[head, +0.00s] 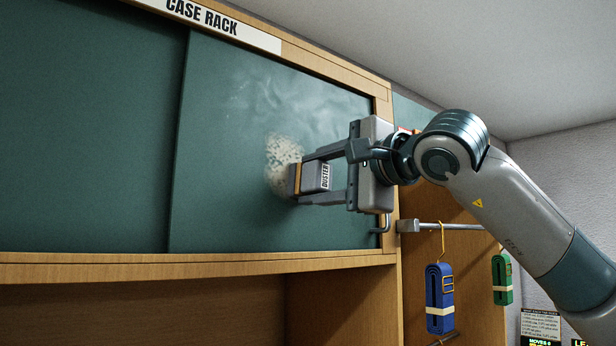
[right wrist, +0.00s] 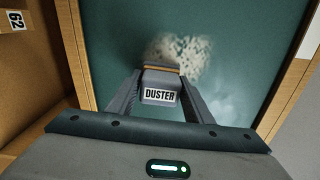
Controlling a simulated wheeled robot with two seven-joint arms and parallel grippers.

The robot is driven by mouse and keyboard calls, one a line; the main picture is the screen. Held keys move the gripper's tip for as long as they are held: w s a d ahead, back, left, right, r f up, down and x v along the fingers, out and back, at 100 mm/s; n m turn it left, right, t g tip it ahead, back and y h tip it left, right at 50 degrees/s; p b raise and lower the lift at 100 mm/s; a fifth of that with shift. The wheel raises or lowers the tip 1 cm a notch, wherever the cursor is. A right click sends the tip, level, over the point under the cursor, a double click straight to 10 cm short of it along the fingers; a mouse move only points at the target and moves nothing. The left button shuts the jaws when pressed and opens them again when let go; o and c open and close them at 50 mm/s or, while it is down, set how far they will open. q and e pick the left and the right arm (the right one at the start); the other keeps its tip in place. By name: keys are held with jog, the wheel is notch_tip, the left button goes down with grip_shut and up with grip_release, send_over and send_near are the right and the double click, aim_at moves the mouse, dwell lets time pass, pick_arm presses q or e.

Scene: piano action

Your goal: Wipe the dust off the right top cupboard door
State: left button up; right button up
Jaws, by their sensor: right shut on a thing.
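The right top cupboard door (head: 230,190) is a dark green sliding panel under a sign reading CASE RACK. Pale dust smears (head: 255,95) show on its upper part and toward its upper right. My right gripper (head: 310,177) is shut on a grey duster (head: 314,176) labelled DUSTER. My left gripper is not in view.
A wooden frame (head: 200,264) borders the door below and on the right. Right of the cupboard, a metal rail (head: 450,227) carries a blue strap (head: 439,297) and a green strap (head: 502,279) on hooks. The left green door (head: 85,130) is clear.

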jog(key=shift+w+d, duration=0.4)
jog(key=shift+d, duration=0.15)
jog(key=w+d, duration=0.2)
jog(key=d, duration=0.1)
jog(key=shift+w+p, duration=0.1)
jog(key=shift+p, duration=0.25)
jog(key=shift+r, duration=0.15)
dwell(0.3)
jog(key=shift+r+p, duration=0.5)
jog(key=shift+r, duration=0.3)
